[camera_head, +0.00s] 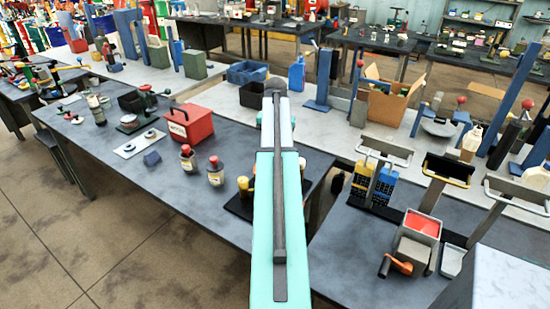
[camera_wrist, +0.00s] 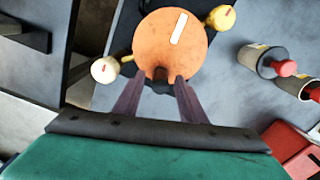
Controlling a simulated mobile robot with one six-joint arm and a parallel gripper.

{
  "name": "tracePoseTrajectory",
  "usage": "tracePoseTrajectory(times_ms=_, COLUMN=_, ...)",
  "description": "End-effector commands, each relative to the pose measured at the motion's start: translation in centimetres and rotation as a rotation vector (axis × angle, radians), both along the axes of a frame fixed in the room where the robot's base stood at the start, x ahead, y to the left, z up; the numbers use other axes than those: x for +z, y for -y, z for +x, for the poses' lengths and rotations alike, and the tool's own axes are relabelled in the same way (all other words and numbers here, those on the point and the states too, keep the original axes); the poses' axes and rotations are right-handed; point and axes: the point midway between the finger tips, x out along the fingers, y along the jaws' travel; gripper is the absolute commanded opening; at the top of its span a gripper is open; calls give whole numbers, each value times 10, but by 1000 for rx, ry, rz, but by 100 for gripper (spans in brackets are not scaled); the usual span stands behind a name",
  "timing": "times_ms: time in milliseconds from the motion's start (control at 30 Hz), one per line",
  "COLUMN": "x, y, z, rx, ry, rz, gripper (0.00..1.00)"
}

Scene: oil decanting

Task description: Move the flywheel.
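In the wrist view a round orange disc (camera_wrist: 170,45) with a white strip on its face lies just beyond my fingertips; I take it to be the flywheel. A yellow knob (camera_wrist: 220,17) stands at its upper right and a cream knob (camera_wrist: 104,69) at its lower left. My gripper (camera_wrist: 160,80) is open, its two dark fingers apart at the disc's near edge. A small dark part shows between the tips; I cannot tell if they touch the disc. In the head view my arm hides the disc and gripper; a yellow knob (camera_head: 243,183) shows beside it.
Two red-capped bottles (camera_head: 188,158) (camera_head: 215,171) stand left of my arm on the grey table (camera_head: 140,185). A red box (camera_head: 188,125) is behind them. The right table (camera_head: 345,235) holds a grey machine (camera_head: 413,243) with an orange handle. A floor gap separates the tables.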

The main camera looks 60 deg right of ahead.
Motion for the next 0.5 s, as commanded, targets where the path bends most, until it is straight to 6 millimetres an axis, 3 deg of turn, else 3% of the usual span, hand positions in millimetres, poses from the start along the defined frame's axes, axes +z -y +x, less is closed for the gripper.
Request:
tracePoseTrajectory(times_ms=133, x=-9, y=0, z=0, rx=0, ry=0, rz=0, gripper=38)
tracePoseTrajectory(times_ms=500, x=-11, y=0, z=0, rx=0, ry=0, rz=0, gripper=38)
